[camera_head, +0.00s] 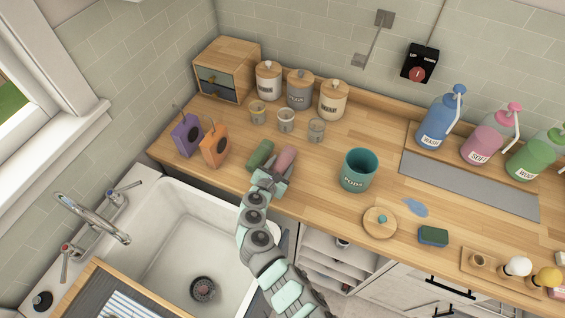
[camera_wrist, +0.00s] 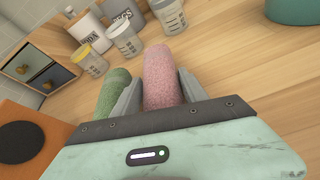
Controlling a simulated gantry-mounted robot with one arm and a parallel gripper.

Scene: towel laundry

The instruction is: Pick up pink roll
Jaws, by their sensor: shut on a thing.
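The pink roll (camera_head: 285,159) is a rolled towel near the front edge of the wooden counter, at the centre of the head view. In the wrist view the pink roll (camera_wrist: 162,76) stands between the two grey fingers. My gripper (camera_head: 275,181) is shut on its near part; the gripper also shows in the wrist view (camera_wrist: 160,98). Whether the roll touches the counter I cannot tell. A green roll (camera_head: 261,154) lies close on the left, just outside the left finger; in the wrist view the green roll (camera_wrist: 112,94) is partly hidden by that finger.
Three small glass jars (camera_head: 286,121) stand behind the rolls. An orange box (camera_head: 214,146) and a purple box (camera_head: 187,135) stand left. A teal pot (camera_head: 358,171) stands right, with bare counter between. The white sink (camera_head: 170,240) lies front left.

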